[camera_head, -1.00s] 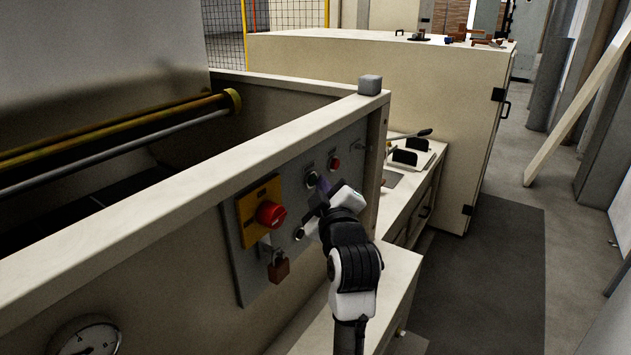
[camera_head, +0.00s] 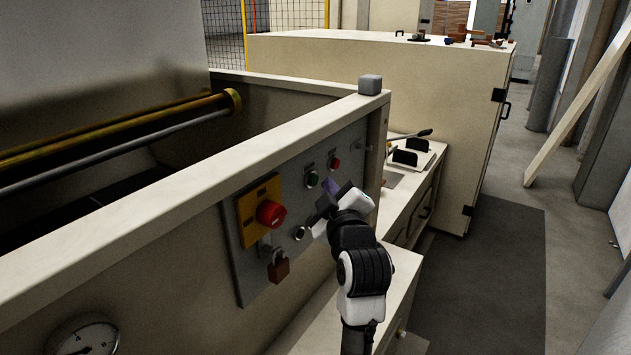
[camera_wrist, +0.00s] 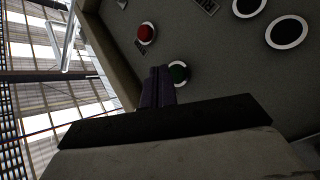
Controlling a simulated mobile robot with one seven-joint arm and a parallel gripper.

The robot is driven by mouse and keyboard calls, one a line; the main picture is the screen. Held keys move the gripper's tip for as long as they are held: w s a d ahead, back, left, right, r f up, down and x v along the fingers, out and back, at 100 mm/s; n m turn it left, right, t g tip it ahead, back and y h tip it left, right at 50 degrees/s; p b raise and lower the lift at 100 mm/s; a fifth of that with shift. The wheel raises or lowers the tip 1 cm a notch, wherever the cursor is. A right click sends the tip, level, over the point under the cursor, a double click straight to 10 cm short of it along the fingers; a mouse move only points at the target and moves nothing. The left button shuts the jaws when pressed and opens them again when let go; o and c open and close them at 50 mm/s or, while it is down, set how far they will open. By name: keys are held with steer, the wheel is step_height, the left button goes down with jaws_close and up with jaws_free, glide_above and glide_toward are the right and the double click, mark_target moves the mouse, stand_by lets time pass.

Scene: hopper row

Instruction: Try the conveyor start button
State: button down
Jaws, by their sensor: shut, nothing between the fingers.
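The grey control panel (camera_head: 250,268) is on the side of the cream machine. It carries a green button (camera_head: 312,180) in a pale ring, seen also in the wrist view (camera_wrist: 178,73); its label cannot be read. A small red button (camera_head: 335,163) sits up and right of it, also in the wrist view (camera_wrist: 146,33). My gripper (camera_head: 329,190) is shut and empty. Its purple fingertips are just right of and below the green button in the head view, apparently clear of it. In the wrist view the fingers (camera_wrist: 156,88) reach beside the green button and overlap its edge.
A red mushroom button (camera_head: 270,214) on a yellow plate sits left on the panel, with a red-brown padlock (camera_head: 278,267) hanging below. A black round control (camera_head: 299,233) is close to my gripper. A cream bench (camera_head: 395,205) stands right; open floor (camera_head: 510,260) lies beyond.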

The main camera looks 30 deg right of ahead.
steer(key=s, duration=0.1)
steer(key=s+d, duration=0.1)
steer(key=s, duration=0.1)
steer(key=s+d+b, duration=0.1)
steer(key=shift+s, duration=0.3)
steer(key=shift+a, duration=0.1)
stand_by(1.0)
